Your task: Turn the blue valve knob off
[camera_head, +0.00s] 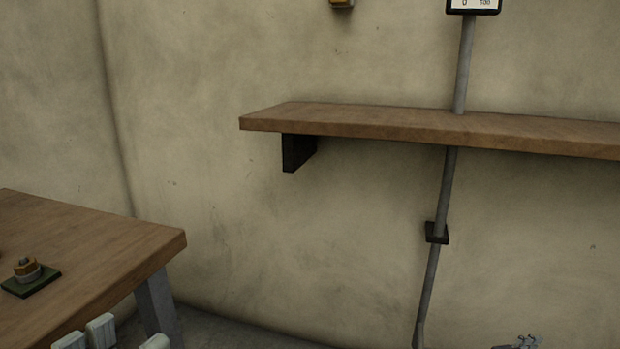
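No blue valve knob shows in the head view. A grey pipe (463,70) runs down the wall behind the shelf, with a dark square bracket (436,233) on it below the shelf. Pale blocky parts (86,337) at the bottom left edge look like my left gripper, mostly cut off; I cannot tell whether it is open or shut. Small grey metal parts (520,342) at the bottom right edge look like my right gripper, also mostly cut off, and its state cannot be told. Both are low in the picture, apart from the pipe and shelf.
A wooden shelf (380,122) spans the wall from the middle to the right, on a dark support (297,153). A dark-framed sign or display (474,5) tops the pipe. A wooden table (85,245) at left holds a brass fitting (27,268) on a green base.

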